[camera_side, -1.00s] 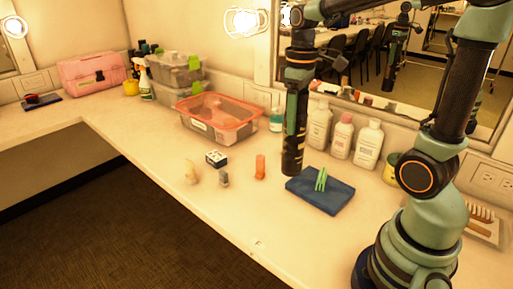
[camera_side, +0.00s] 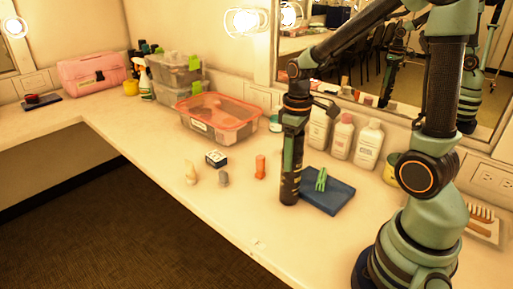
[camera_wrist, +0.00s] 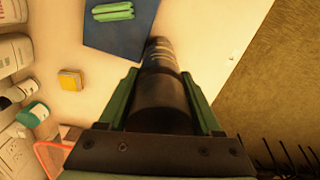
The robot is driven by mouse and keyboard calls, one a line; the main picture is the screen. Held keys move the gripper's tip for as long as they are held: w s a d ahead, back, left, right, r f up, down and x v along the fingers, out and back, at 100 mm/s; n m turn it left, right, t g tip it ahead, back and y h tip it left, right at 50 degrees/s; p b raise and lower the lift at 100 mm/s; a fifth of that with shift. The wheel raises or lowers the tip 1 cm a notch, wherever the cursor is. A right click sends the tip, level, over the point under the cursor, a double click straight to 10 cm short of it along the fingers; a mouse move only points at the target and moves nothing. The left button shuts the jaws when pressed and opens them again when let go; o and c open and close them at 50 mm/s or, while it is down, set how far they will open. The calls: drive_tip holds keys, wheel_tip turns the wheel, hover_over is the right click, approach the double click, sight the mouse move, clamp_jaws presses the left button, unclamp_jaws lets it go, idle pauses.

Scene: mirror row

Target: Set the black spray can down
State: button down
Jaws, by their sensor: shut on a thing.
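The black spray can (camera_side: 291,185) is upright in my gripper (camera_side: 292,150), just left of a dark blue folded cloth (camera_side: 335,198). My gripper's green fingers are shut on its sides. Its lower end appears at or very near the counter; I cannot tell whether it touches. In the wrist view the can (camera_wrist: 160,100) runs between the two fingers of my gripper (camera_wrist: 160,88), its far end beside the cloth (camera_wrist: 125,40). A green clip-like thing (camera_side: 321,180) lies on the cloth.
An orange bottle (camera_side: 260,167), a grey piece (camera_side: 223,179), a beige piece (camera_side: 190,172) and a small box (camera_side: 216,158) stand to the left. White bottles (camera_side: 368,145) line the mirror. The counter (camera_side: 255,215) is clear in front, up to its edge.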

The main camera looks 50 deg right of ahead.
drive_tip(key=shift+c, duration=0.3)
unclamp_jaws()
drive_tip(key=shift+f, duration=0.1)
wheel_tip(320, 180, up, 12)
drive_tip(key=shift+r, duration=0.1)
drive_tip(key=shift+s+a+r, duration=0.1)
drive_tip(key=shift+a+r, duration=0.05)
drive_tip(key=shift+a, duration=0.15)
drive_tip(key=s+a+m+t, duration=0.2)
drive_tip(key=s+a+t, duration=0.1)
drive_tip(key=a+t, duration=0.2)
drive_tip(key=shift+s+a, duration=0.15)
drive_tip(key=shift+a, duration=0.75)
drive_tip(key=shift+o, duration=0.3)
drive_tip(key=shift+s+a+t, duration=0.15)
drive_tip(key=shift+a+t, duration=0.15)
